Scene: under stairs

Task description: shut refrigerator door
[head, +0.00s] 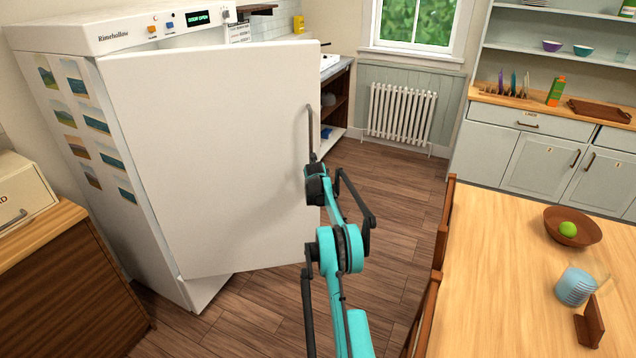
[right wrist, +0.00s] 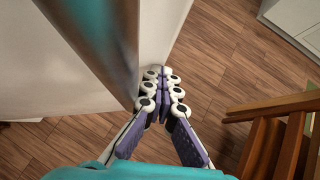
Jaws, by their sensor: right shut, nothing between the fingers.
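The white refrigerator (head: 70,35) stands at the left, and its display panel (head: 197,18) reads "DOOR OPEN". Its door (head: 220,150) stands ajar, with the free edge at the right. A dark vertical handle (head: 310,133) is near that edge; a large grey bar, probably this handle, crosses the right wrist view (right wrist: 100,40). My right arm reaches up to the door beside the handle. My right gripper (right wrist: 162,78) is shut and empty, its fingertips close by the door's edge; I cannot tell whether they touch. In the head view the fingers are mostly hidden by the wrist. My left gripper is not in view.
A wooden table (head: 490,260) with a bowl (head: 572,228) and a blue striped cup (head: 574,287) fills the lower right. A chair (head: 440,240) stands at its left side. A wooden cabinet (head: 60,290) is at the lower left. Wooden floor (head: 385,190) lies clear between door and table.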

